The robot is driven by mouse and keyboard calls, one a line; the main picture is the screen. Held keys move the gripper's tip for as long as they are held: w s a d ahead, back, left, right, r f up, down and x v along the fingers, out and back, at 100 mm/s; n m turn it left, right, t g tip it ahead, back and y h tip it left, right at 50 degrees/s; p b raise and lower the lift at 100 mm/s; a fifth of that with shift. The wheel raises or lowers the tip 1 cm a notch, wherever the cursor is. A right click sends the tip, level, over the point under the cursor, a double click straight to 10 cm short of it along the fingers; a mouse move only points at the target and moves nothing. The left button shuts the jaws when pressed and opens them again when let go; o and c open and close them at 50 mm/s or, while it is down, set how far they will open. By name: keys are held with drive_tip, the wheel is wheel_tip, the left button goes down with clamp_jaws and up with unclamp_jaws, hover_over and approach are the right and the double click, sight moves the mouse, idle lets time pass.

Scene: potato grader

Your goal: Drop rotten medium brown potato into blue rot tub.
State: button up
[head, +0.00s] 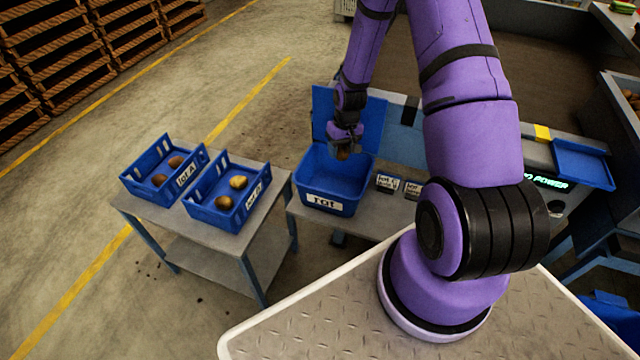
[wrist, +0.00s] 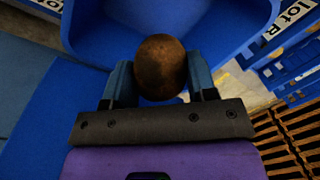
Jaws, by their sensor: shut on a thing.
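A brown potato (wrist: 160,68) is held between the two fingers of my gripper (wrist: 160,82) in the wrist view. In the head view my gripper (head: 343,150) is shut on the potato (head: 342,154), over the blue rot tub (head: 331,207) labelled "rot". The tub's open inside shows beyond the potato in the wrist view (wrist: 100,42). The potato looks dark and mottled, and the gripper partly covers it in the head view. The tub's raised blue lid (head: 372,120) stands behind it.
Two blue crates, lot A (head: 136,185) and lot B (head: 205,214), hold potatoes on a grey table (head: 276,180) at the left. A blue tray (head: 584,165) lies at the right. Wooden pallets (head: 60,50) are stacked far left.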

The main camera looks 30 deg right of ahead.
drive_tip(key=shift+f, duration=2.6)
drive_tip(key=o, duration=1)
drive_tip(key=shift+o, duration=0.2)
drive_tip(key=shift+r, duration=0.1)
drive_tip(key=r, duration=0.7)
drive_tip(key=d+r, duration=0.1)
drive_tip(key=r, duration=0.2)
drive_tip(key=shift+r, duration=0.3)
